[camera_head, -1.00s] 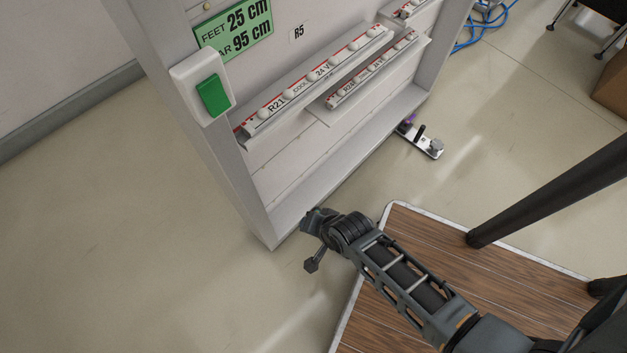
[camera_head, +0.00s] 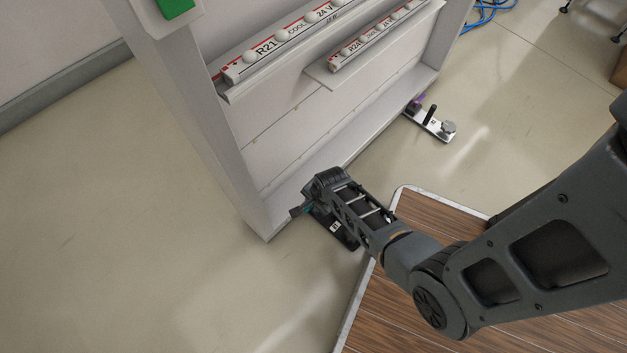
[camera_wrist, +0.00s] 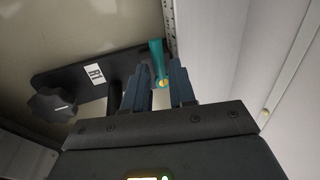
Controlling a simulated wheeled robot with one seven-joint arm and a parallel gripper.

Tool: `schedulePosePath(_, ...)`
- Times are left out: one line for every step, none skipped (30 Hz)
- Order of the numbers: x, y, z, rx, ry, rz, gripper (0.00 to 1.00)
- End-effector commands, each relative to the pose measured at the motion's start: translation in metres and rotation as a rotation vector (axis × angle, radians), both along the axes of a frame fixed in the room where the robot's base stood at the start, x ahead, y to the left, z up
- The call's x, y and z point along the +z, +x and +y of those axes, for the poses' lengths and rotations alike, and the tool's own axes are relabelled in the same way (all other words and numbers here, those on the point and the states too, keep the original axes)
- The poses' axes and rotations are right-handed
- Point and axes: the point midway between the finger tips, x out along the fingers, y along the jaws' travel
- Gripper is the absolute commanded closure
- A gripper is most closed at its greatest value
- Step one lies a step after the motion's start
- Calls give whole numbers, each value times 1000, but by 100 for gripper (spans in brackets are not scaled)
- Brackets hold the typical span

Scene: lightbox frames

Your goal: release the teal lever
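The teal lever (camera_wrist: 157,58) stands up in the wrist view, with a brass-coloured screw at its base. My gripper (camera_wrist: 159,80) is open, with one dark finger on each side of the lever's lower part. I cannot tell whether either finger touches it. The lever belongs to a black plate (camera_wrist: 75,72) with a white label, a black knob (camera_wrist: 52,105) and a black post (camera_wrist: 114,98). In the head view only a small bit of teal (camera_head: 306,210) shows beside my gripper (camera_head: 298,210), at the panel's lower front corner; my wrist hides most of it.
The pale panel frame (camera_head: 215,165) rises close by, with rows of lamps (camera_head: 300,42) on rails. A light plate with a purple lever (camera_head: 432,124) lies at its far foot. A wood-topped platform (camera_head: 405,290) is at lower right. The floor at left is clear.

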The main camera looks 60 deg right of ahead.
Motion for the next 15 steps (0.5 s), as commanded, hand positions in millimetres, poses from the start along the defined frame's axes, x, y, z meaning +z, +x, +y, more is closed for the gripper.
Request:
schedulePosePath(-7, 1, 0, 0, 1, 1, 75)
schedulePosePath(-8, 1, 0, 0, 1, 1, 75)
schedulePosePath(-9, 2, 0, 0, 1, 1, 75)
schedulePosePath(-10, 2, 0, 0, 1, 1, 75)
schedulePosePath(-10, 2, 0, 0, 0, 1, 75)
schedulePosePath(-10, 2, -1, 0, 0, 0, 75)
schedulePosePath(-10, 2, -1, 0, 0, 0, 75)
schedulePosePath(-10, 3, 0, 0, 0, 0, 75)
schedulePosePath(-10, 3, 0, 0, 0, 0, 75)
schedulePosePath(-10, 3, 0, 0, 0, 0, 75)
schedulePosePath(-10, 2, 0, 0, 0, 0, 75)
schedulePosePath(-10, 3, 0, 0, 0, 0, 75)
schedulePosePath(-10, 3, 0, 0, 0, 0, 76)
schedulePosePath(-10, 2, 0, 0, 0, 0, 79)
schedulePosePath(-10, 2, 0, 1, 0, 0, 82)
